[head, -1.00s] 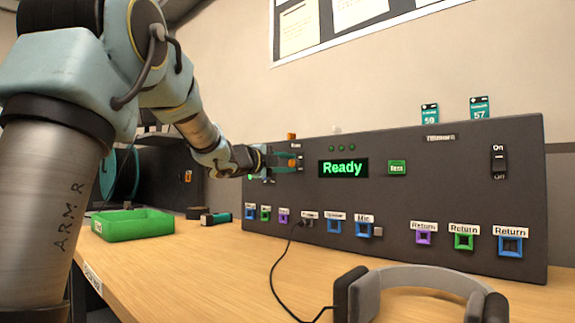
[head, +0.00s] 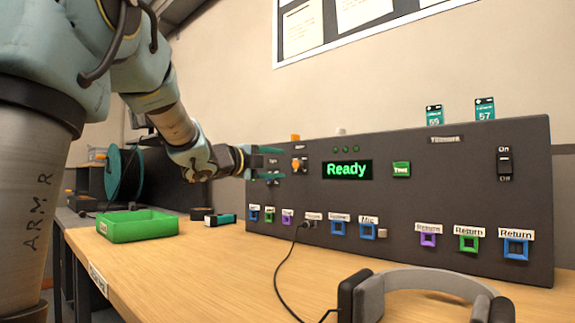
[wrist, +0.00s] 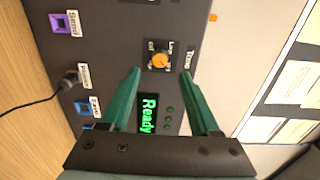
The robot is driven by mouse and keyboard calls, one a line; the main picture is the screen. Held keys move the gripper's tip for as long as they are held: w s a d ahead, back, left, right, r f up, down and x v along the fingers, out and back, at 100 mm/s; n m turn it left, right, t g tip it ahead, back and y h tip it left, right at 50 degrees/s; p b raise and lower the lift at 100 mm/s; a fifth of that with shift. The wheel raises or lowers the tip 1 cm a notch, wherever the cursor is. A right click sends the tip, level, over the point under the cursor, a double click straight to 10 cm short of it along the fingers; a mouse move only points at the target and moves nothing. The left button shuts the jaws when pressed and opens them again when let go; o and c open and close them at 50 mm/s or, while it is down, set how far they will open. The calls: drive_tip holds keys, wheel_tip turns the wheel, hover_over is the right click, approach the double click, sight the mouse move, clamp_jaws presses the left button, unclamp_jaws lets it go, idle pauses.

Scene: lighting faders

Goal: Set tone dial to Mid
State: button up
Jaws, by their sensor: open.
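The tone dial is an orange knob (wrist: 160,61) on the dark panel, under a "Tone" label; small position labels around it are too blurred to read fully. It also shows in the head view (head: 296,166). I cannot tell which mark the dial points to. My gripper (head: 284,163) is open and empty, a little to the left of the dial in the head view. In the wrist view the two green fingers (wrist: 161,72) point toward the panel, with the knob between and just beyond their tips. The fingers appear apart from the knob.
The panel carries a green "Ready" display (head: 347,169), a green button (head: 401,169), an On/Off switch (head: 505,160) and a row of coloured sockets below. A cable (head: 282,265) and headphones (head: 420,285) lie on the desk in front. A green tray (head: 138,228) stands at left.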

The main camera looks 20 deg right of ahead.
drive_tip(key=shift+v, duration=2.3)
